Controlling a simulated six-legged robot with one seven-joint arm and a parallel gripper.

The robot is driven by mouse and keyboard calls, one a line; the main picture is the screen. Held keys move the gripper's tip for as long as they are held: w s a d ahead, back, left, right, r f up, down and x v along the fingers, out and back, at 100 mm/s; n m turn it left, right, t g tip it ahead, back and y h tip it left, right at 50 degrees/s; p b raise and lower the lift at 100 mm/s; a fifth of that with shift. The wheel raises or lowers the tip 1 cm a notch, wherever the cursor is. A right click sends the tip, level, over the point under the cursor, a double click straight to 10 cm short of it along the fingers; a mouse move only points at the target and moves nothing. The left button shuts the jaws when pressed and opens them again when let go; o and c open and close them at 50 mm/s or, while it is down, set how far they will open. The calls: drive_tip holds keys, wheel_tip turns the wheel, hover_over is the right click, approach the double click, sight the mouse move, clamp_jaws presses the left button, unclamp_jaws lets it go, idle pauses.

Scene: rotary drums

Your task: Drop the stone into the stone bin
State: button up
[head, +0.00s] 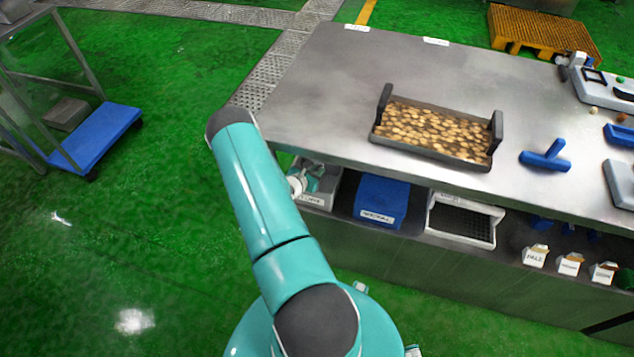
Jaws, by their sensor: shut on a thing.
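The stone bin (318,201) is a light grey box on the shelf under the steel table, at the left end. Its front label is partly hidden by my arm and reads like "STONE". My gripper (313,183) is small in the head view, at the opening of this bin, under the table edge. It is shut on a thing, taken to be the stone. The stone itself is too small or hidden to make out. My teal arm covers the left side of the bin.
A blue bin labelled METAL (381,201) and a white crate (463,220) stand to the right on the shelf. The steel tabletop (330,80) overhangs the bins. A tray of potato-like pieces (433,131) and a blue scraper-like tool (545,157) lie on top.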

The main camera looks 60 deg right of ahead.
drive_tip(key=shift+d+f, duration=0.1)
drive_tip(key=o, duration=1)
drive_tip(key=shift+o, duration=0.2)
drive_tip(key=v, duration=1.3)
drive_tip(key=shift+a, duration=0.35)
drive_tip(key=shift+w+a, duration=0.15)
